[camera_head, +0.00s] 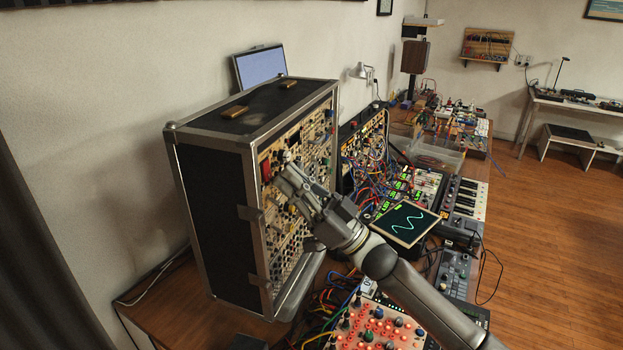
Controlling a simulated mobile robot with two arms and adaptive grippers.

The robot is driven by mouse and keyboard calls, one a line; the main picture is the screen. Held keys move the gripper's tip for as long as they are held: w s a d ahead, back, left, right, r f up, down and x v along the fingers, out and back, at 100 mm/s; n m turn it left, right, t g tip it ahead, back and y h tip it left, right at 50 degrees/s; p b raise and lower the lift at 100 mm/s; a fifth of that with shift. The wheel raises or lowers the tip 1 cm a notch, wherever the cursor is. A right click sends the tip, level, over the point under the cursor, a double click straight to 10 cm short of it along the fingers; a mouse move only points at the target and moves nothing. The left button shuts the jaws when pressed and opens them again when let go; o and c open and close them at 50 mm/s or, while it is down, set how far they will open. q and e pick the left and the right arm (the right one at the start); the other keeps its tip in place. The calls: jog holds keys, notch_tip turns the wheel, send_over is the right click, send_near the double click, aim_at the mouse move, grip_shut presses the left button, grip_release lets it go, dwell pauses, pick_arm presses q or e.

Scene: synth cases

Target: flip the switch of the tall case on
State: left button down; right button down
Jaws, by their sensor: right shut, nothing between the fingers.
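The tall case (215,215) stands upright on the table at the left, black with metal edges and a front panel full of knobs and jacks. A small red part (266,171), which looks like the switch, sits near the panel's upper left corner. Whether it is on or off is too small to tell. My right gripper (284,170) is shut and empty, at the upper left of the panel just right of the red part. I cannot tell whether it touches the panel. The gripper and arm hide part of the panel. My left gripper is out of view.
A second, lower case (362,140) with patch cables stands right of the tall one. Loose cables lie at the front.

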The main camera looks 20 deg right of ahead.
jog(key=shift+w+a, duration=0.2)
jog(key=shift+a, duration=0.05)
